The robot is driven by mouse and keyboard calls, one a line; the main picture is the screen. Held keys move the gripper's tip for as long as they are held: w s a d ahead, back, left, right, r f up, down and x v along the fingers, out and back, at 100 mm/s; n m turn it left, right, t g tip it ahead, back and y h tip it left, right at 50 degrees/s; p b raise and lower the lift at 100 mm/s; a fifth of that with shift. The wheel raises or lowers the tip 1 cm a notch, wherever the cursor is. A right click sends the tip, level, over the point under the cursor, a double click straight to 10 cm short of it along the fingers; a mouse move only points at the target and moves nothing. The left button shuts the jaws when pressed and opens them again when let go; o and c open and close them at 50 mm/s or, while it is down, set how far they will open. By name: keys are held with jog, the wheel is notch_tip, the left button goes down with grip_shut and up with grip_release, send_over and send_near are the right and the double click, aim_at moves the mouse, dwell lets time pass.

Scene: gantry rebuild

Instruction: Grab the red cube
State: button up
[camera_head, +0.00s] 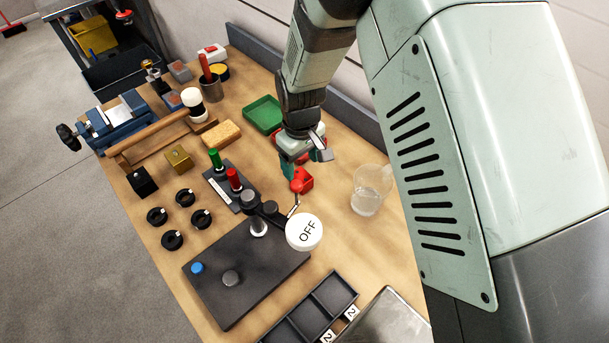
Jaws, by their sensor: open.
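The red cube (302,181) is on the wooden bench, right of the middle of the picture. My gripper (305,172) hangs over it from above. Its fingers are open and reach down close to the cube, with one finger at the cube's left side. I cannot tell whether the fingers touch the cube or stand on both sides of it. The gripper hides the cube's upper rear part.
A white "OFF" disc (304,232) on a dark stand is close in front of the cube. A clear beaker (369,190) stands to the right, a green tray (263,114) behind. Red and green handles (234,179) stand to the left. Bare wood lies between cube and beaker.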

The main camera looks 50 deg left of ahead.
aim_at(301, 176)
notch_tip(301, 176, down, 7)
jog(key=shift+r, duration=0.2)
dwell(0.3)
jog(key=c, duration=1.2)
